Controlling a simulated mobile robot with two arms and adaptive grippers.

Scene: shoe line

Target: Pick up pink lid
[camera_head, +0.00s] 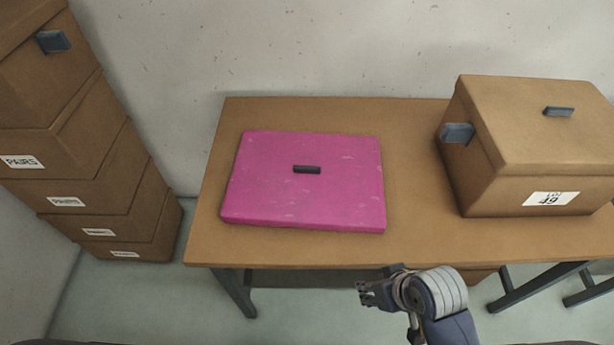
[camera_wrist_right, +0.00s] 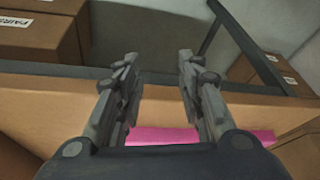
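The pink lid (camera_head: 340,200) lies flat on the wooden table (camera_head: 410,240), with a small dark handle (camera_head: 307,170) at its middle. My right gripper (camera_head: 364,293) is in front of the table's near edge, apart from the lid, to its lower right in the head view. In the right wrist view the two fingers of my right gripper (camera_wrist_right: 157,75) stand apart with nothing between their tips. A strip of the pink lid (camera_wrist_right: 163,135) shows low behind the fingers there. My left gripper is in neither view.
A brown box (camera_head: 555,165) with grey handles and a label stands on the table's right side. Several brown boxes (camera_head: 85,150) are stacked on the floor at the left. A pale wall (camera_head: 300,45) is behind the table. Bare table surrounds the lid.

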